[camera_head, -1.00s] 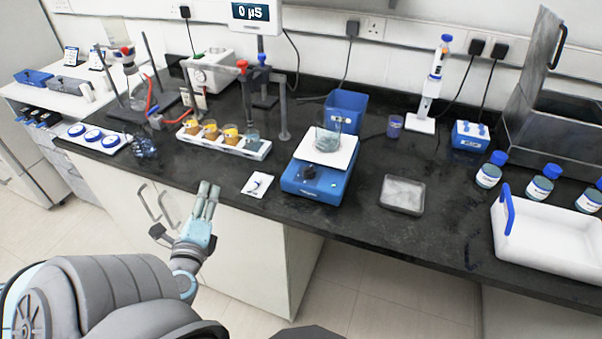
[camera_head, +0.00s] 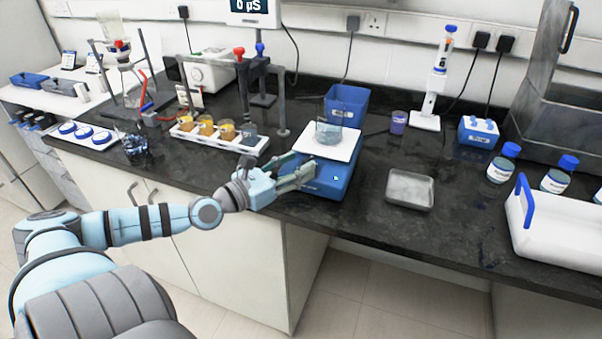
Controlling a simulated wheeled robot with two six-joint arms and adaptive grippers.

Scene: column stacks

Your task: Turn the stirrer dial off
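The blue stirrer (camera_head: 338,176) with a white top plate stands near the front edge of the black bench. A glass beaker (camera_head: 329,132) with bluish liquid stands on the plate. My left gripper (camera_head: 305,166) reaches in from the left, with its fingers at the left part of the stirrer's front. The fingers look spread apart. The dial is hidden behind the fingers, so I cannot tell whether they touch it. My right gripper is not in view.
A rack of beakers (camera_head: 215,139) stands left of the stirrer. A grey metal tray (camera_head: 410,189) lies to its right, and a blue bin (camera_head: 347,103) stands behind. A white carrier (camera_head: 560,238) is at the far right.

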